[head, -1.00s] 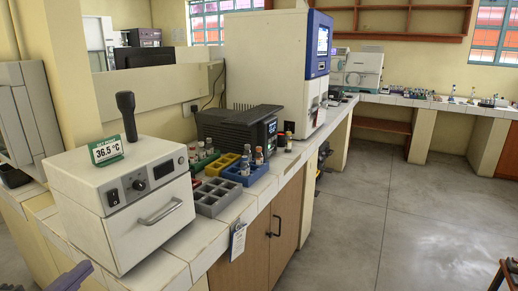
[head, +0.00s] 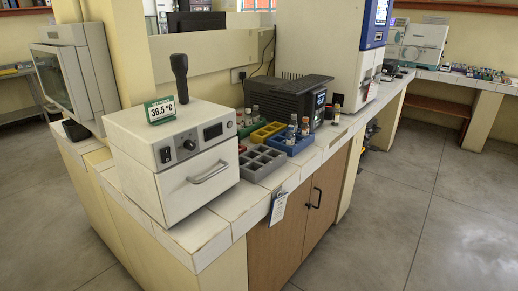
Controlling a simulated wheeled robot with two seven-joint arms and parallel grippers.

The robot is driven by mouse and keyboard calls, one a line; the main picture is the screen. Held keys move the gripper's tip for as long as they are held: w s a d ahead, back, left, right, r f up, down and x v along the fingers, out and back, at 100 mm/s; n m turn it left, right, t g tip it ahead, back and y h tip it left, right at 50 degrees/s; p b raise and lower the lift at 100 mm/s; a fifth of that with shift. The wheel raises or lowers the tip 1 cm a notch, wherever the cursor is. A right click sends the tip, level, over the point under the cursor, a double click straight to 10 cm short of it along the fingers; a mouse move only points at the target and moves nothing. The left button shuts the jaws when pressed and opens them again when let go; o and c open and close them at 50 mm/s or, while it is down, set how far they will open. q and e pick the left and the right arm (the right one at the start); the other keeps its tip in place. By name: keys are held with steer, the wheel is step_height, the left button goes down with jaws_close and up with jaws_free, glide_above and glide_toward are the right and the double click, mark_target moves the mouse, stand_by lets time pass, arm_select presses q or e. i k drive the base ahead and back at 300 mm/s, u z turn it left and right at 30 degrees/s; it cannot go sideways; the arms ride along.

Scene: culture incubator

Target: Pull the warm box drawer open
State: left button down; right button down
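The warm box (head: 172,160) is a white cabinet on the tiled bench corner at centre left. Its front carries a switch, a knob and a small dark display. The drawer front (head: 200,188) is flush with the box, so the drawer looks shut. A curved metal handle (head: 209,173) sits on the upper part of the drawer front. A green-framed sign reading 36.5 °C (head: 160,110) and a black upright lever (head: 180,78) are on top. Neither of my grippers shows in the head view now.
A grey compartment rack (head: 262,164), a yellow rack (head: 267,132) and a blue rack with vials (head: 290,143) stand right of the box. A black device (head: 290,98) is behind them. A clipboard tag (head: 278,207) hangs at the bench edge. The floor (head: 400,225) at right is clear.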

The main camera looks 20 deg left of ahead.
mark_target(183, 187)
steer(key=u, duration=2.8)
steer(key=i, duration=1.9)
steer(key=z, duration=1.95)
